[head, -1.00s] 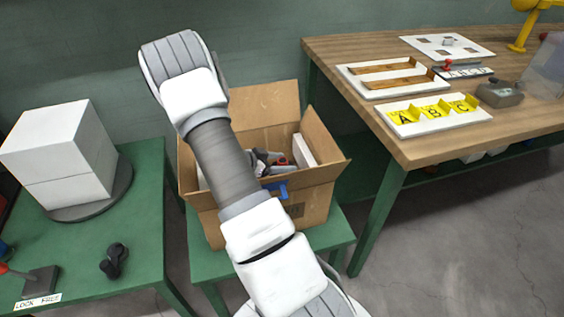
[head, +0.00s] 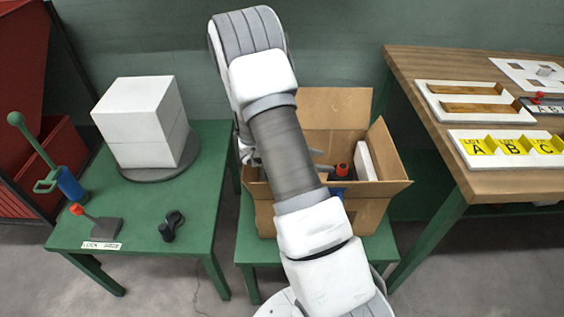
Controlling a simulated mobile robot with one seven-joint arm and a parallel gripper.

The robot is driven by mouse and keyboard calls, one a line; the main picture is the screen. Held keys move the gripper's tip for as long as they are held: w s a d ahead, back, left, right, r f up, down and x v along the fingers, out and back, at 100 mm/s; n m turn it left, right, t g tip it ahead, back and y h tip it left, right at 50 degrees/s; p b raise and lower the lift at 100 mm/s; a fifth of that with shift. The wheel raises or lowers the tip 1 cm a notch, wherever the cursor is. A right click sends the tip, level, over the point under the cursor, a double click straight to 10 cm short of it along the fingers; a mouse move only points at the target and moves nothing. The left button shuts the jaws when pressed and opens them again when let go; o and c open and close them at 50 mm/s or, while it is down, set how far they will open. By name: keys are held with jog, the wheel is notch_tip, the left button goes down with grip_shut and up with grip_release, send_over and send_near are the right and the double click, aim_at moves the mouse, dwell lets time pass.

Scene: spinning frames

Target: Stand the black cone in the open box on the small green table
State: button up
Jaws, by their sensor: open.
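The open cardboard box (head: 385,203) stands on the small green table (head: 262,250) with its flaps up. Inside it I see a red and black item, something blue, a grey piece and a white block; my arm hides its left part. I cannot make out a clear black cone. A small black object (head: 169,226) lies at the front right of the left green table; its shape is hard to tell. My gripper (head: 246,153) shows only partly, left of my arm by the box's left rear edge. It is open, and I see nothing held; its fingertips are mostly hidden.
The left green table (head: 195,240) also bears a white cube (head: 140,120) on a round grey turntable (head: 155,173), a blue and green tool (head: 68,182) and a red-knobbed block (head: 95,227). A wooden bench (head: 510,185) with lettered trays is at right. A red cabinet stands at far left.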

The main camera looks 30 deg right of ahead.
jog(key=w+a+r+n+t+y, duration=0.4)
jog(key=w+a+r+t, duration=0.4)
jog(key=w+r, duration=0.3)
jog(key=a+r+n+t+y, duration=0.4)
jog(key=a+r+n+y, duration=0.2)
jog(key=a+r, duration=0.65)
jog(key=s+a+r+n+g+y, duration=0.1)
jog(key=s+a+r+n+y, duration=0.2)
jog(key=s, duration=0.4)
jog(key=s+a+r+n+g+y, duration=0.1)
jog(key=s+a+r+n, duration=0.1)
jog(key=s+a+n, duration=0.3)
jog(key=s+d+f+n+g+h, duration=0.1)
jog(key=s+n+g+h, duration=0.1)
jog(key=s, duration=1.4)
jog(key=shift+d+f+g, duration=0.15)
jog(key=shift+d+g, duration=0.2)
jog(key=shift+g, duration=0.05)
